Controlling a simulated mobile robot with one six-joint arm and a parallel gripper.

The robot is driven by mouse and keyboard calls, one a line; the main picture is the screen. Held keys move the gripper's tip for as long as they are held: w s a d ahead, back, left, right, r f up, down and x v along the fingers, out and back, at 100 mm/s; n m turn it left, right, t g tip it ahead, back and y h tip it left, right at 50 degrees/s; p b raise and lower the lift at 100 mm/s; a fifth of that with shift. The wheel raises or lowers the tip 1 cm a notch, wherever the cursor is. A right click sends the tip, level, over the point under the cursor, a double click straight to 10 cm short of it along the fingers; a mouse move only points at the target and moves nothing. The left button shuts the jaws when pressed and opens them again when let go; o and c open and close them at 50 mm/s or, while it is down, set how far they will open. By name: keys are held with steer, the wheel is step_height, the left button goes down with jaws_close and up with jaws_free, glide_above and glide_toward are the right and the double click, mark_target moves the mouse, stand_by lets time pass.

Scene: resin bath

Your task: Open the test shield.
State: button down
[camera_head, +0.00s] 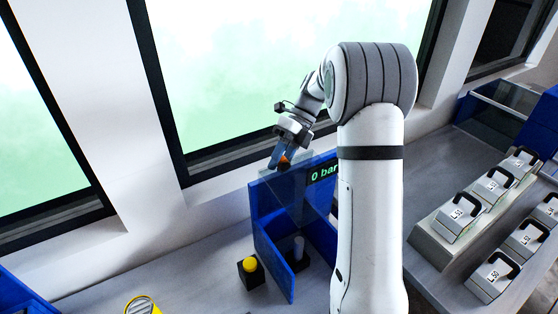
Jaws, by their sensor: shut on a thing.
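The test station is a blue-walled box (273,240) below the window, with a green "0 bar" readout on it. The test shield is a see-through bluish panel (294,192) at the top of the box. A small orange and dark knob (285,161) sits at the shield's upper edge. My gripper (282,161) points down at the knob and is shut on it. The fingers partly cover the knob. A grey upright piece (298,248) stands inside the box. My arm hides the box's right side, and I cannot tell how far the shield is raised.
A yellow button on a black block (250,266) stands left of the box. A yellow round item (142,305) lies at the bottom edge. Several labelled weights with black handles (461,215) fill the right bench. The window wall is close behind my gripper.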

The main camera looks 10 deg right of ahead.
steer(key=shift+w, duration=0.1)
steer(key=c, duration=1.5)
jaws_free()
steer(key=o, duration=0.3)
steer(key=shift+w, duration=0.1)
steer(key=shift+o, duration=0.5)
steer(key=shift+f, duration=0.1)
steer(key=v, duration=0.8)
